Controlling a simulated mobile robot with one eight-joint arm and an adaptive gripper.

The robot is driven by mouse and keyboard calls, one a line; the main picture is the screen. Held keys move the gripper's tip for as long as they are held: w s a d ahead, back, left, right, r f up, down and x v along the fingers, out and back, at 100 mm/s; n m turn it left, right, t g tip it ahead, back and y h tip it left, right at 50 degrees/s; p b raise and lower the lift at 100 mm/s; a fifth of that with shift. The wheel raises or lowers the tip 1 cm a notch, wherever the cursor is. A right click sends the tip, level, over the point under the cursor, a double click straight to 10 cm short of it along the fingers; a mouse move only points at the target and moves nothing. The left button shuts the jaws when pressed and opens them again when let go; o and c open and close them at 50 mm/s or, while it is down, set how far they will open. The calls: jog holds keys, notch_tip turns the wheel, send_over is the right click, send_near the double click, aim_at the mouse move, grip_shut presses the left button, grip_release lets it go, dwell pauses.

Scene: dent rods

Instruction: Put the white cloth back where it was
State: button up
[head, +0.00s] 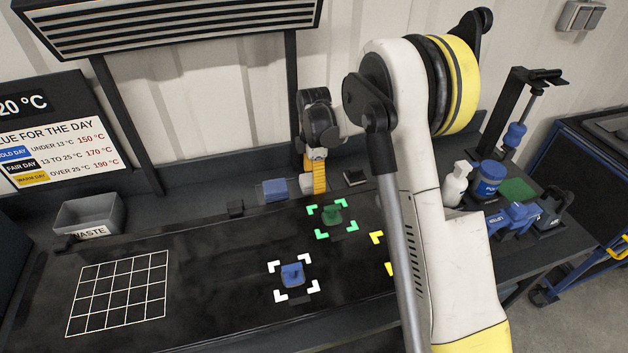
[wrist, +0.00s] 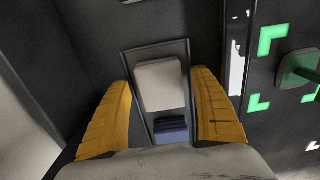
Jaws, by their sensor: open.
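The white cloth (wrist: 160,84) is a pale, rounded pad in a shallow dark-rimmed tray (wrist: 125,62) in the wrist view. A small part of the white cloth (head: 307,184) shows beside my gripper in the head view. My gripper (wrist: 162,77) is open, with one yellow finger on each side of the tray and the white cloth between them. In the head view my gripper (head: 315,178) is low over the back of the bench. I cannot tell whether the fingers touch the cloth.
A blue block-like piece (head: 275,190) lies beside the white cloth. A green-handled piece (head: 332,216) stands in green corner marks and a blue one (head: 292,274) in white marks. A waste bin (head: 90,217) and a white grid (head: 119,292) are at the left. Bottles and tools crowd the right.

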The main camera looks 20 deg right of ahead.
jog(key=s+r+m+t+p, duration=0.1)
jog(key=s+r+m, duration=0.15)
jog(key=r, duration=0.75)
jog(key=s+r+m+t+p, duration=0.15)
jog(key=s+r, duration=0.25)
jog(key=r, duration=0.5)
jog(key=s+r+m+t, duration=0.1)
jog(key=s+m+t, duration=0.1)
jog(key=s+m, duration=0.5)
jog(key=s+r+m+t, duration=0.2)
jog(key=s+m, duration=0.5)
jog(key=s, duration=0.9)
jog(key=shift+s+a+t, duration=0.25)
jog(key=shift+t, duration=0.1)
notch_tip(320, 180, down, 2)
jog(key=shift+f+b, duration=0.2)
jog(key=shift+b, duration=0.8)
